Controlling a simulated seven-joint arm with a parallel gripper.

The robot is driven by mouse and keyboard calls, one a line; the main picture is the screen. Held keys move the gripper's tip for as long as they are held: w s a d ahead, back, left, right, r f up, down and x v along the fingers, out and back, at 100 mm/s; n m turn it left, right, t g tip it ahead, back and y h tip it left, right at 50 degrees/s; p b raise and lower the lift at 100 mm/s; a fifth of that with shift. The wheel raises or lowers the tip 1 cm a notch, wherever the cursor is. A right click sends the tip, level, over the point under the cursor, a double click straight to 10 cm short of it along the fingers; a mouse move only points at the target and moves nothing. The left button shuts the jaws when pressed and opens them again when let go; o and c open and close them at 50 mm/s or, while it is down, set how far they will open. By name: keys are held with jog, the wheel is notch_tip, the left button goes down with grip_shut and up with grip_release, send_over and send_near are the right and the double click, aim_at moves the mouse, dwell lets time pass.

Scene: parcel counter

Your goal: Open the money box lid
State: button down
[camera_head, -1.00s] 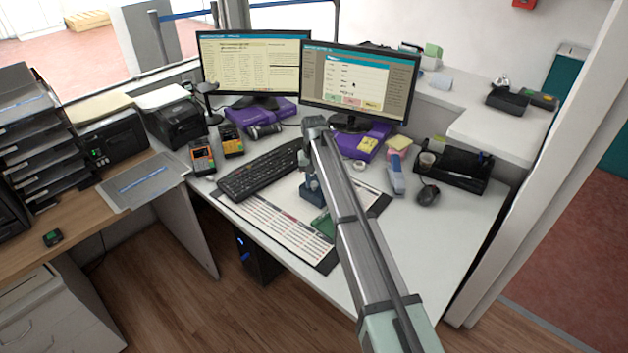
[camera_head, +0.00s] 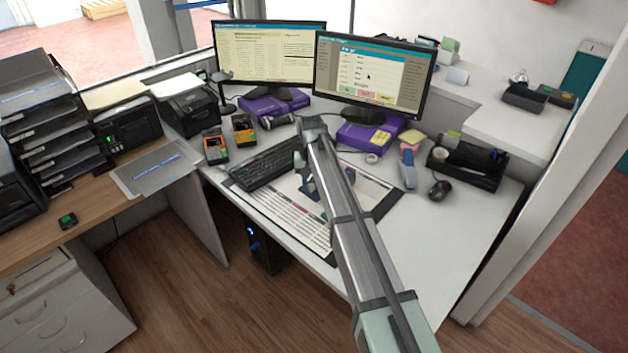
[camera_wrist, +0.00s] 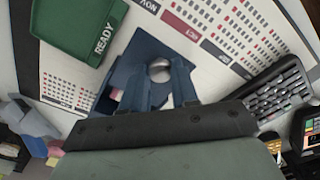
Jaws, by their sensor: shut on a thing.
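In the wrist view a dark blue piece with a round silver knob (camera_wrist: 159,70) lies beyond my fingers; it looks like the money box lid (camera_wrist: 122,72). My gripper (camera_wrist: 158,78) has one dark blue finger on each side of the knob and is shut on it. In the head view my gripper (camera_head: 309,188) is low over the calendar desk mat, and my arm hides most of the box. Whether the lid is raised or tilted I cannot tell.
A green piece marked READY (camera_wrist: 85,28) lies beside the blue one on the calendar mat (camera_head: 280,215). The keyboard (camera_head: 268,163) is close by. Two monitors (camera_head: 372,72), card terminals (camera_head: 215,147), a black organiser tray (camera_head: 468,163) and a mouse (camera_head: 440,190) stand around.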

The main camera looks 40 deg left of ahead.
aim_at(311, 186)
jog(key=c, duration=0.8)
grip_release()
jog(key=shift+c, duration=0.2)
jog(key=shift+r, duration=0.15)
notch_tip(311, 186, up, 14)
jog(key=shift+f, duration=0.2)
